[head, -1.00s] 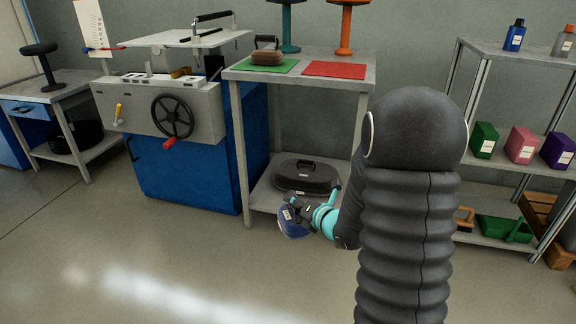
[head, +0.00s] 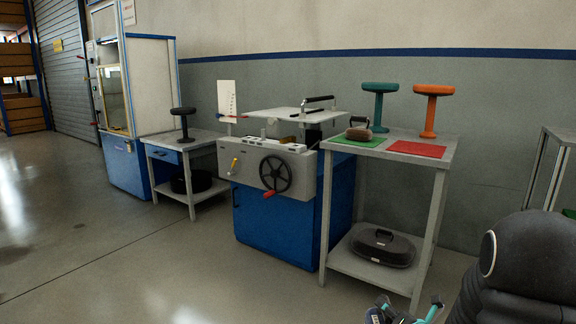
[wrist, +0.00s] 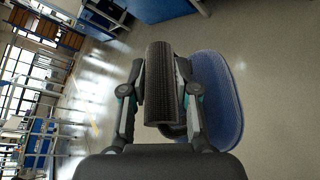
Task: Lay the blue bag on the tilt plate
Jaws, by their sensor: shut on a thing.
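The blue bag (wrist: 222,105) hangs from its dark ribbed handle (wrist: 160,80) in the wrist view. My gripper (wrist: 164,90) is shut on that handle, with one finger on each side. In the head view my gripper (head: 402,314) shows only partly at the bottom edge, and the bag is mostly cut off there. The pale, flat tilt plate (head: 285,116) sits on top of the blue and grey machine (head: 285,225), with a black handle (head: 320,99) on it. My gripper and the bag are low, right of the machine and well apart from the plate.
Open floor (head: 120,260) lies in front and left.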

